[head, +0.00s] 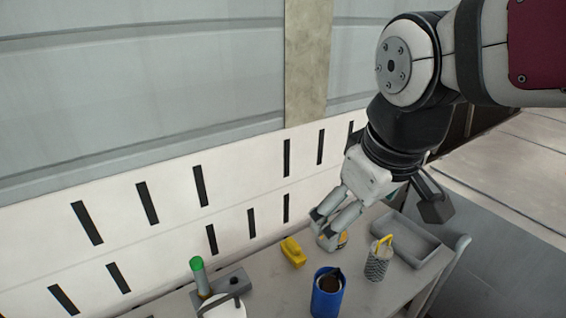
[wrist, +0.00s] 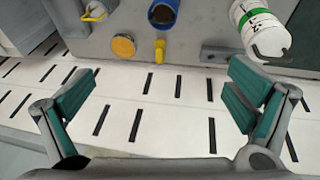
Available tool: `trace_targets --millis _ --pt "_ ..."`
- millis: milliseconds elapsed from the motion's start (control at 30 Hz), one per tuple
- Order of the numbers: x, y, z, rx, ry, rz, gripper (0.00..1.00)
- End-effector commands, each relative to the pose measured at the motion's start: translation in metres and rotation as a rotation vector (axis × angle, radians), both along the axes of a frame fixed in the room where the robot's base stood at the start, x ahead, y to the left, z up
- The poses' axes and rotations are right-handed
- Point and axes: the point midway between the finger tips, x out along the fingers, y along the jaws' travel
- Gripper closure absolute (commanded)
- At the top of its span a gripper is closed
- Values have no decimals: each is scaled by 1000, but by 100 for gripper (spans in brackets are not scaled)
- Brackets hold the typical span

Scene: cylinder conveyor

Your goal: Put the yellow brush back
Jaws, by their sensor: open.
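A small yellow object (head: 293,252), which looks like the yellow brush, lies on the grey table close to the slotted white wall. It also shows in the wrist view (wrist: 160,50), near the table's edge, with no finger touching it. Its bristles cannot be made out. My gripper (head: 325,226) is over the table just right of it in the head view, partly covering a round yellow-orange piece. In the wrist view my gripper (wrist: 163,90) is open, with its green-padded fingers wide apart and nothing between them. A blue cup (head: 327,296) with something dark inside stands nearer.
A metal mesh or grater-like cylinder with a yellow handle (head: 376,268) stands right of the cup. A grey tray (head: 427,258) is behind it. A green-topped cylinder (head: 199,276) and a white round container (head: 215,311) are at the left. The slotted wall (head: 170,205) bounds the table.

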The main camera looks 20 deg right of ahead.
Motion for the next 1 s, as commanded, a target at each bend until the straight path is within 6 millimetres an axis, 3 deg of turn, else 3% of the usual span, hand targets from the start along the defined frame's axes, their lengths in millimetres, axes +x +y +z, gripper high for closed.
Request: trace_targets --millis 100,300,933,1000 --pt "-31 3 2 76 -49 -135 2" --pt "-56 6 -2 153 -79 -259 2" --pt "-58 6 -2 162 -82 -274 2" --pt "-58 6 -2 162 -82 -274 15"
